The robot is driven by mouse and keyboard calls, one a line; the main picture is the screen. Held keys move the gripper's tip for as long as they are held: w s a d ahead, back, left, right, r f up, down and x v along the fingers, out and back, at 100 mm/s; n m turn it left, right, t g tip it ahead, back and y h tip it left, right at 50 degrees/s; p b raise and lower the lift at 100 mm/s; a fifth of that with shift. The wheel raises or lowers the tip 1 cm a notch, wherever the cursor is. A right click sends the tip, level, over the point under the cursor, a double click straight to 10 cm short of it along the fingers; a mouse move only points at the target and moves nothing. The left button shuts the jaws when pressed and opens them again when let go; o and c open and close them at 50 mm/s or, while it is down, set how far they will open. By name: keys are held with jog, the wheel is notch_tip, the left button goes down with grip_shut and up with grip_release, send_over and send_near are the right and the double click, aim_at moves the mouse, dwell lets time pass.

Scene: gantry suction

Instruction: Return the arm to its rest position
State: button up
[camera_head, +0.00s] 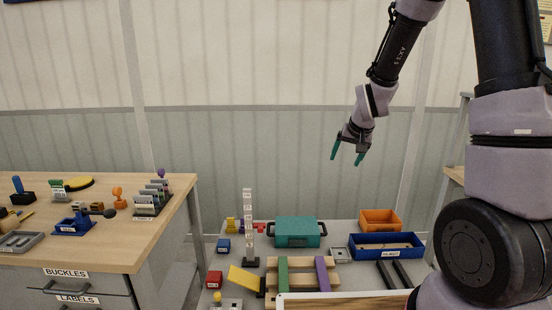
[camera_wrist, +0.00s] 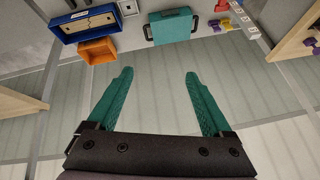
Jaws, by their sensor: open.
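My gripper (camera_head: 347,157) hangs in the air above the grey table at the back right, with its green fingers apart and nothing between them. In the wrist view my gripper (camera_wrist: 155,95) also shows open and empty, with bare floor and wall panels behind the fingers. My arm reaches in from the upper right and bends down to the gripper. The gripper is well clear of the teal case (camera_head: 297,231) and the orange bin (camera_head: 380,220) below it.
The grey table (camera_head: 228,266) holds a blue tray (camera_head: 385,246), a white marked column (camera_head: 248,225), wooden slats with green and purple bars, and small blocks. A wooden workbench (camera_head: 120,222) with stamps and drawers stands at left. The air around the gripper is free.

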jog(key=s+d+f+v, duration=0.1)
jog(key=s+v, duration=0.1)
jog(key=v, duration=1.8)
jog(key=s+r+m+y, duration=0.1)
jog(key=s+r, duration=0.4)
jog(key=s, duration=0.8)
jog(key=shift+s+d+t, duration=0.25)
jog(key=shift+s+t, duration=0.05)
jog(key=shift+t, duration=0.1)
